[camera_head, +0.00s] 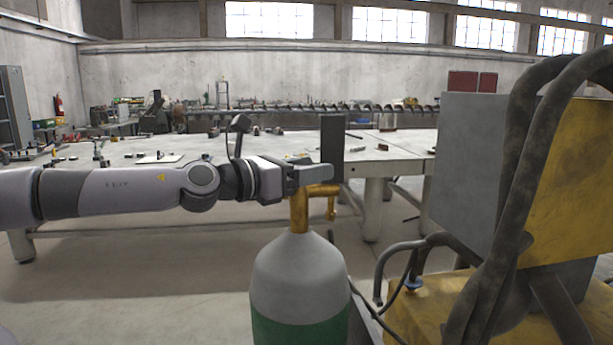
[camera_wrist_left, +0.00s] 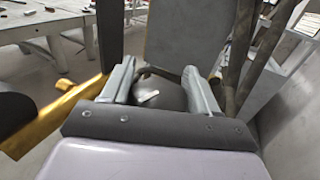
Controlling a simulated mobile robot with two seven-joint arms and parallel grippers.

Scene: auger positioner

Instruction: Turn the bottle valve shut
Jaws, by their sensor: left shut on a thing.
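The gas bottle (camera_head: 300,275) stands upright in the lower middle of the head view, grey above and green below. Its brass bottle valve (camera_head: 299,212) rises from the neck, with a side outlet to the right. My left gripper (camera_head: 318,173) reaches in from the left at the top of the valve, its fingers roughly level. In the left wrist view, the two grey fingers (camera_wrist_left: 158,82) stand apart, shut on the valve's top; the gripped part is hard to make out. Brass (camera_wrist_left: 50,118) shows at the left there. My right gripper is not in view.
A yellow and grey machine (camera_head: 565,190) with thick dark hoses (camera_head: 515,180) stands close on the right. A dark upright panel (camera_head: 332,140) shows just behind the fingers. A long workbench (camera_head: 110,152) with loose tools runs behind. Open floor (camera_head: 150,280) lies left of the bottle.

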